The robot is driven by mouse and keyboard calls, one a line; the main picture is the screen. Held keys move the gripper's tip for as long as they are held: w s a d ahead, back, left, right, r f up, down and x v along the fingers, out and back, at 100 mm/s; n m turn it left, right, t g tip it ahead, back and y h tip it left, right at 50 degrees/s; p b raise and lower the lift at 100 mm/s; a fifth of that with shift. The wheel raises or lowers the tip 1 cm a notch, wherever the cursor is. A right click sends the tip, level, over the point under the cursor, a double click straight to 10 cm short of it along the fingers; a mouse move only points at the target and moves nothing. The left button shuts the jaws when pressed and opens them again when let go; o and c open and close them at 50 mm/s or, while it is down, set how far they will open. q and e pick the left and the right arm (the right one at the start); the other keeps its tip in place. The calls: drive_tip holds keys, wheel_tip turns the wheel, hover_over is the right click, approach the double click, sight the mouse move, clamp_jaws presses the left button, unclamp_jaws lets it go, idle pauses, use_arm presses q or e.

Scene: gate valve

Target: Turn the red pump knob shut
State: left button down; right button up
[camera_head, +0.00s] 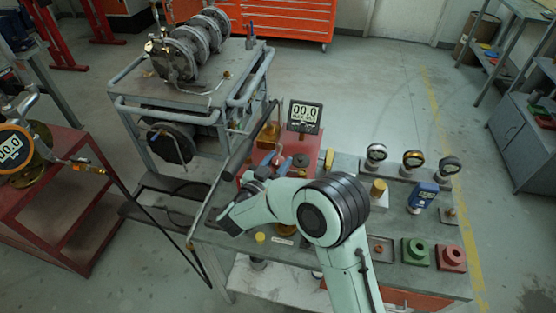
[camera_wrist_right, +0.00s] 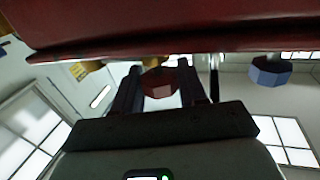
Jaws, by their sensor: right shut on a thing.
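The red pump knob (camera_wrist_right: 160,84) shows in the right wrist view, a dark red faceted knob below the edge of a large red body (camera_wrist_right: 170,28). My right gripper (camera_wrist_right: 160,88) has one dark finger on each side of the knob and is shut on it. In the head view, my right arm bends over the bench to the red pump unit (camera_head: 262,152). The knob is hidden there behind my wrist and arm. My left gripper is in neither view.
A gauge reading 00.0 (camera_head: 304,117) stands behind the pump. Several small gauges, a blue meter (camera_head: 423,197), a green block (camera_head: 415,252) and a red block (camera_head: 451,258) stand on the bench's right. A blue knob (camera_wrist_right: 270,72) sits right of my gripper in the wrist view.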

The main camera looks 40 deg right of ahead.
drive_tip(key=shift+f, duration=0.1)
drive_tip(key=o, duration=0.9)
drive_tip(key=shift+o, duration=0.6)
drive_tip(key=shift+s, duration=0.1)
drive_tip(key=shift+a, duration=0.1)
